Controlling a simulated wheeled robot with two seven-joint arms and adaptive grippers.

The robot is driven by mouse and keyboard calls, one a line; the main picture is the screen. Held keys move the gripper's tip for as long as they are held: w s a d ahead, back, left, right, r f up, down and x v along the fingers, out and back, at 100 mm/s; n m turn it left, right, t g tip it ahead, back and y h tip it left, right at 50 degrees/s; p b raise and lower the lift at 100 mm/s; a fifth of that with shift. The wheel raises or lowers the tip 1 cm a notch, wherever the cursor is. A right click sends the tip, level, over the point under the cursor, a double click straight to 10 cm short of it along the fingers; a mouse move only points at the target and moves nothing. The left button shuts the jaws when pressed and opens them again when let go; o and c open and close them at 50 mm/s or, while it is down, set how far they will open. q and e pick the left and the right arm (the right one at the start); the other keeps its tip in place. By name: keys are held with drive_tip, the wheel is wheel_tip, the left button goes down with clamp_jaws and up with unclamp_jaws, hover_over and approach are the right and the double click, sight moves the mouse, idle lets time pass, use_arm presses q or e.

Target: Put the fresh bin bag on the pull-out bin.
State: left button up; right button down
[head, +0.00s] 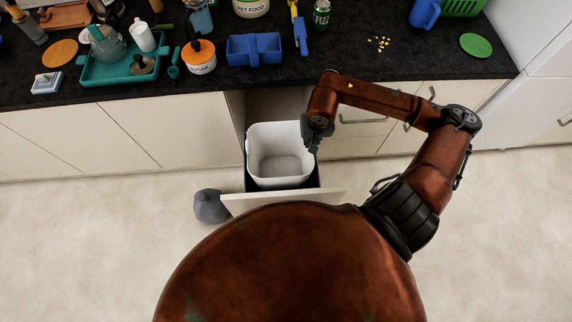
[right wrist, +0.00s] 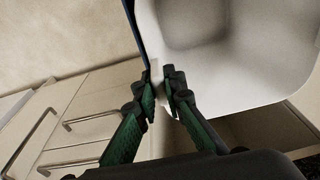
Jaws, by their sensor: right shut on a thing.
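A white open-topped liner (head: 281,150), which looks like the fresh bin bag, stands in the pull-out bin. Dark blue bin walls (head: 318,180) show around its lower edge, behind the drawer front (head: 285,200). My right gripper (head: 311,146) is at the liner's right rim. In the right wrist view, my right gripper (right wrist: 160,80) is shut on a pale edge at the rim, with the liner's hollow inside (right wrist: 205,35) beyond. How far down the liner sits in the bin I cannot tell. My left gripper is not in view.
A tied blue-grey bag (head: 210,206) lies on the floor left of the drawer. The dark counter (head: 350,65) above holds a blue caddy (head: 254,49), a sugar jar (head: 199,57) and other items. Closed cupboards and handles flank the bin.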

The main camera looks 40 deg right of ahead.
sight(309, 154)
wheel_tip(309, 154, down, 5)
drive_tip(key=shift+f, duration=0.2)
drive_tip(key=shift+f+b, duration=0.35)
drive_tip(key=shift+f, duration=1.65)
drive_tip(key=shift+f, duration=0.15)
drive_tip(key=c, duration=2.3)
unclamp_jaws()
